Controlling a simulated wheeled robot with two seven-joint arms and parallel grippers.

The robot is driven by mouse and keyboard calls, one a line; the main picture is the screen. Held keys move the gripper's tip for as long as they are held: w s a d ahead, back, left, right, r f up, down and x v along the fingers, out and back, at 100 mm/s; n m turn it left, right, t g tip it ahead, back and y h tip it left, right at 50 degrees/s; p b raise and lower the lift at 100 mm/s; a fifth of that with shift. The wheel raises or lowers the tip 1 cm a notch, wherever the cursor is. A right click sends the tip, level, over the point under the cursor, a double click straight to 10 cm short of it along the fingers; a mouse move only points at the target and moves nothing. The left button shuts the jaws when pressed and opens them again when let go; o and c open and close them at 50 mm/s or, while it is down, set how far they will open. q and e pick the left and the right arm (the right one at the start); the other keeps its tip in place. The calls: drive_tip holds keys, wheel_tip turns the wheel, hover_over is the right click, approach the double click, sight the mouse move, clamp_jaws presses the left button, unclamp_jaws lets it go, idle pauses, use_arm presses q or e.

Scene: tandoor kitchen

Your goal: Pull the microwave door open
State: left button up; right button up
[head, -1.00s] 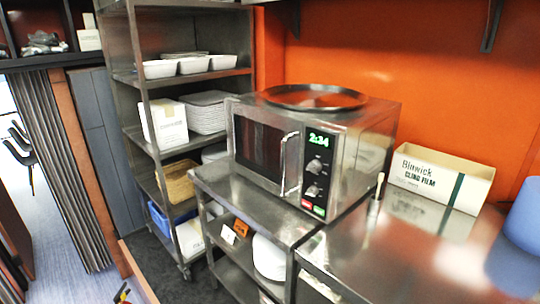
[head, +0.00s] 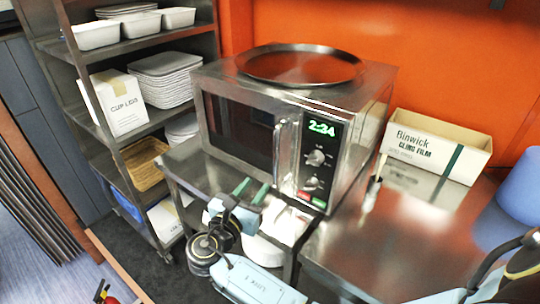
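The microwave (head: 362,125) is a steel box on a steel stand. Its dark-windowed door (head: 238,128) looks closed. The upright silver door handle (head: 279,158) is at the door's right edge, beside the control panel (head: 318,150) with a green clock. My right gripper (head: 252,190) is below and a little left of the handle, in front of the stand. The fingertips appear clear of the handle, though exact depth is hard to judge. My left gripper is not in view.
A round dark tray (head: 300,66) lies on the microwave. A cling film box (head: 436,146) stands on the steel counter (head: 350,245) at right, near a blue round object (head: 522,190). A steel shelf rack (head: 105,150) with white dishes is at left. The floor at lower left has free room.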

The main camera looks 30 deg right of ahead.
sight(275, 162)
drive_tip(key=x, duration=1.3)
drive_tip(key=shift+s, duration=0.1)
clamp_jaws()
